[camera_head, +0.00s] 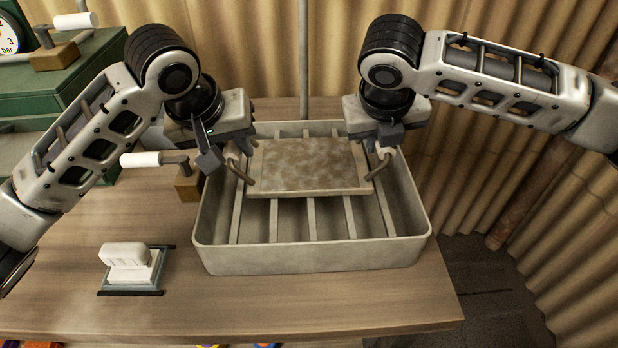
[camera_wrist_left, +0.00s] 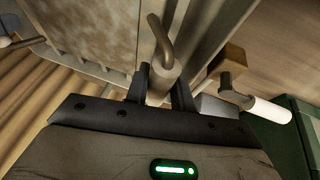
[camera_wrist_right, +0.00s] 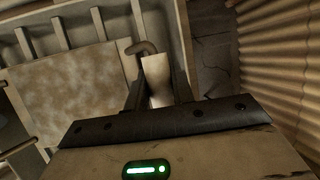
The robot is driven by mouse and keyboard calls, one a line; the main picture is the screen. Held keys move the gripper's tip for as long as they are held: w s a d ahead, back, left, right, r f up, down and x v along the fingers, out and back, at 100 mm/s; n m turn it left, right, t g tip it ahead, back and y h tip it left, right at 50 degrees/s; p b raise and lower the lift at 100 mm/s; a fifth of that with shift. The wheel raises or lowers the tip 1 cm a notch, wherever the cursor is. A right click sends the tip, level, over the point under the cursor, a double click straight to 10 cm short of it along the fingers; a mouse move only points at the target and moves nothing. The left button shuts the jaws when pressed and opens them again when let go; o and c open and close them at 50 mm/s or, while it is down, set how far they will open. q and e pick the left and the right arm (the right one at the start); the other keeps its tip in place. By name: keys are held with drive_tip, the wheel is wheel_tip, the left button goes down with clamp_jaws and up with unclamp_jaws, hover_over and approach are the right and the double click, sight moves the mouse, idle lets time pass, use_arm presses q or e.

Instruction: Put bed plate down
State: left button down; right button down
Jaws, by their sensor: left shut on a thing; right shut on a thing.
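The bed plate (camera_head: 310,166) is a flat, mottled brown-grey rectangle with a bent handle on each side. It is inside the outline of a grey ribbed tray (camera_head: 312,258), towards its back; whether it touches the ribs I cannot tell. My left gripper (camera_head: 236,160) is shut on the plate's left handle, which shows between the fingers in the left wrist view (camera_wrist_left: 163,85). My right gripper (camera_head: 382,158) is shut on the right handle, which shows in the right wrist view (camera_wrist_right: 157,80). The tray's back wall is partly hidden by the plate and my grippers.
A wooden block with a white-handled crank (camera_head: 188,182) stands close left of the tray. A white block on a small dark-edged base (camera_head: 130,268) lies front left. A green case with a gauge (camera_head: 60,80) is back left. Corrugated walls (camera_head: 470,150) are behind and right.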

use_arm(q)
drive_tip(key=c, duration=1.6)
unclamp_jaws()
drive_tip(key=shift+a+f, duration=0.1)
drive_tip(key=shift+f, duration=0.05)
use_arm(e)
drive_tip(key=c, duration=1.6)
unclamp_jaws()
drive_tip(key=shift+f, duration=0.2)
use_arm(q)
drive_tip(key=o, duration=0.4)
use_arm(e)
drive_tip(key=o, duration=0.4)
drive_tip(key=shift+r, duration=0.15)
use_arm(q)
drive_tip(key=shift+s, duration=0.1)
use_arm(e)
drive_tip(key=shift+s, duration=0.15)
use_arm(q)
drive_tip(key=v, duration=1.2)
use_arm(e)
drive_tip(key=v, duration=1.2)
use_arm(q)
drive_tip(key=shift+s, duration=0.1)
